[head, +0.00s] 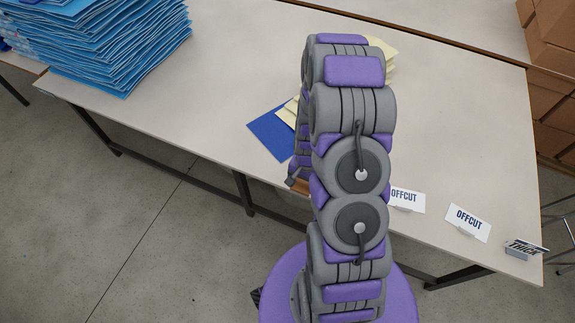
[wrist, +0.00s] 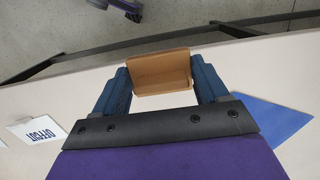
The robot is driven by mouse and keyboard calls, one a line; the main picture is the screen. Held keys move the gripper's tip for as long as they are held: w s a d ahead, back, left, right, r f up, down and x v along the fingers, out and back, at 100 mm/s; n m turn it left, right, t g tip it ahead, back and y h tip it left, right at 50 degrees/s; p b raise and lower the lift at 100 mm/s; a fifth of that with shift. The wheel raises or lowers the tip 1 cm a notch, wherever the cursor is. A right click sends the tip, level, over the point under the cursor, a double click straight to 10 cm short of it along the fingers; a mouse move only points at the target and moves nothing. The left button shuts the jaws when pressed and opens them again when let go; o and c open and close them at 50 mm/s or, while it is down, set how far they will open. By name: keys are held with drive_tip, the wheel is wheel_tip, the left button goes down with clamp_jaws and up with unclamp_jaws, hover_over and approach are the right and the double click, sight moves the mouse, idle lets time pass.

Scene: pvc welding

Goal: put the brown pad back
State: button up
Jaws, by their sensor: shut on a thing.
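The brown pad (wrist: 160,72) shows in the wrist view as a small tan-brown piece with a raised or folded edge. It sits between the two blue fingers of my gripper (wrist: 163,84), which are shut on it at its left and right sides. The pad is near the table's edge in that view; whether it touches the table top is hard to tell. In the head view my arm hides most of the gripper and the pad.
The table (head: 450,120) holds a blue sheet (head: 268,133), pale yellow sheets (head: 391,58) partly behind my arm, and a tall blue stack (head: 100,45). Brown boxes (head: 555,90) are at right.

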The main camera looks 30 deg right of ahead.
drive_tip(key=w, duration=0.3)
drive_tip(key=w+d+b, duration=0.1)
drive_tip(key=w, duration=0.3)
drive_tip(key=w+f, duration=0.1)
drive_tip(key=w, duration=0.2)
drive_tip(key=shift+w+d+f+b, duration=0.1)
drive_tip(key=shift+w+d+b, duration=0.05)
drive_tip(key=shift+w+b, duration=0.15)
drive_tip(key=shift+w, duration=0.3)
drive_tip(key=shift+w+f, duration=0.15)
wheel_tip(320, 180, down, 3)
drive_tip(key=shift+f+b, duration=0.15)
drive_tip(key=shift+b, duration=0.55)
drive_tip(key=o, duration=1)
